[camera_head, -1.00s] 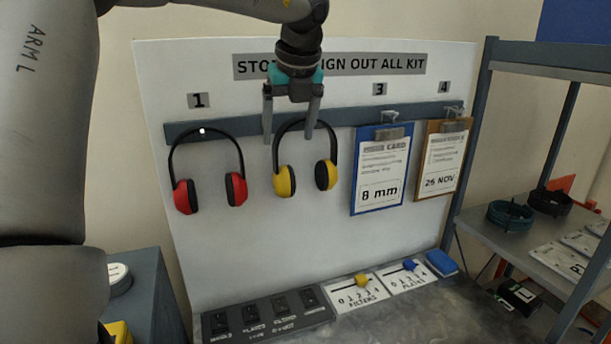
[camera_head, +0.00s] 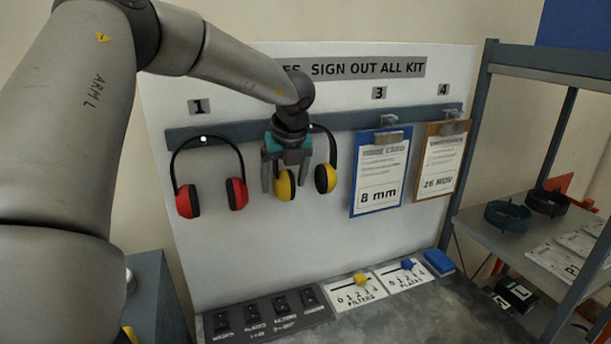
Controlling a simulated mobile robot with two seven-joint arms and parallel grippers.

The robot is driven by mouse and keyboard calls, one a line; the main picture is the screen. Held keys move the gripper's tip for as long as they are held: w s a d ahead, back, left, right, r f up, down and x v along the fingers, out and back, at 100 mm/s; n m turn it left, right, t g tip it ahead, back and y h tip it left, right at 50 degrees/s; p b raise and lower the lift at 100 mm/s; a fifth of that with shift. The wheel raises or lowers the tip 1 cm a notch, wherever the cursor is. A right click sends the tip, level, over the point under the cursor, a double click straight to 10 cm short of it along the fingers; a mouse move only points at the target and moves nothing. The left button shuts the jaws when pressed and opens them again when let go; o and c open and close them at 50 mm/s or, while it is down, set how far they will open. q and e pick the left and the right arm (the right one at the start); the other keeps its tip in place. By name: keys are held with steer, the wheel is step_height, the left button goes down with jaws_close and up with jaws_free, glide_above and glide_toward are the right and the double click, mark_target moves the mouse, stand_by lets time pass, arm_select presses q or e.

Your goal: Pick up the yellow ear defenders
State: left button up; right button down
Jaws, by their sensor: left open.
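The yellow ear defenders (camera_head: 325,179) hang from the grey rail on the white board, with a black headband and two yellow cups with black pads. My left gripper (camera_head: 286,193) is open, fingers pointing down, in front of the left yellow cup. It hides part of that cup and much of the headband's left side. I cannot tell whether the fingers touch the cup. My right gripper is not in view.
Red ear defenders (camera_head: 236,193) hang to the left on the rail (camera_head: 345,117). A blue clipboard (camera_head: 379,172) and a brown clipboard (camera_head: 440,160) hang to the right. Below is a bench (camera_head: 385,312) with switches and sliders. A shelf rack (camera_head: 470,190) stands at the right.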

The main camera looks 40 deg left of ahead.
arm_select(q)
steer(key=shift+c, duration=0.2)
jaws_close()
stand_by(0.5)
